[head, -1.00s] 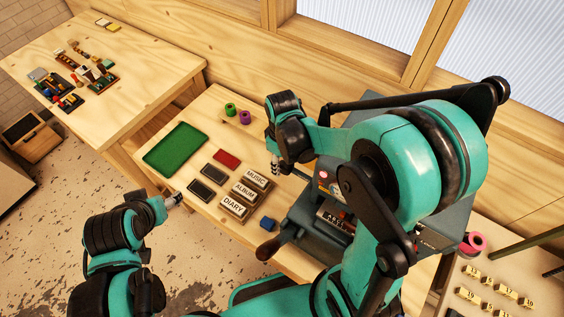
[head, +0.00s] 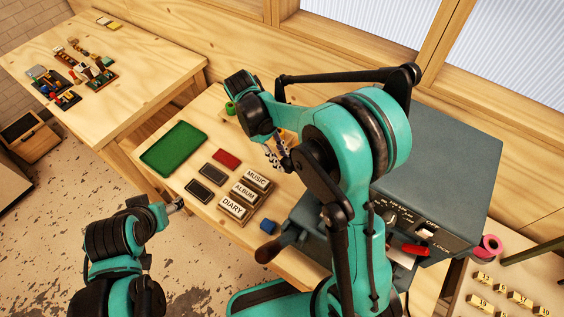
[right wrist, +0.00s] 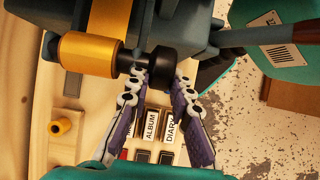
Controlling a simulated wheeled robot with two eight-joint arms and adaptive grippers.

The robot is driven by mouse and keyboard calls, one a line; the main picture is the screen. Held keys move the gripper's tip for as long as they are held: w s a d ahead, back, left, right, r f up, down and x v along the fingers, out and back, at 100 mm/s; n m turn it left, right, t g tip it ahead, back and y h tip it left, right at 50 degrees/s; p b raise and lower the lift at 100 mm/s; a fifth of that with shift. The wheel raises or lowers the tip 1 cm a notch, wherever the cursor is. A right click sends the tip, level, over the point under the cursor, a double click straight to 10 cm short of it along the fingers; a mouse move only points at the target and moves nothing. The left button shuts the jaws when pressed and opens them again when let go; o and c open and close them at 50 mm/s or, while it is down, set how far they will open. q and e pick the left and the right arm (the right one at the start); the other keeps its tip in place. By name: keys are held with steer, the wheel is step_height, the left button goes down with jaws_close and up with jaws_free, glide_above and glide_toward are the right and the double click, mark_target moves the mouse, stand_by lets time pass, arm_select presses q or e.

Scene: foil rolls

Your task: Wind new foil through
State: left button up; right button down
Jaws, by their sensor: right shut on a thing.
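My right gripper (head: 277,155) is at the left side of the grey foil machine (head: 440,150). In the right wrist view, my right gripper (right wrist: 160,82) is shut on a black knob (right wrist: 168,66) at the end of a dark shaft. A gold foil roll (right wrist: 88,53) sits on the same shaft, left of the knob. The strip's path through the machine is hidden. My left gripper (head: 174,206) is over the floor by the table's front edge, too small to judge its fingers.
A green roll (head: 231,108) stands at the back of the table, partly behind my right arm. A pink roll (head: 490,246) lies at the right. Labelled blocks (head: 244,193), dark pads (head: 199,191), a red pad (head: 227,159) and a green tray (head: 174,148) lie left of the machine.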

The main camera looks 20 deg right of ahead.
steer(key=c, duration=1.4)
jaws_free()
steer(key=shift+o, duration=0.2)
steer(key=v, duration=1.2)
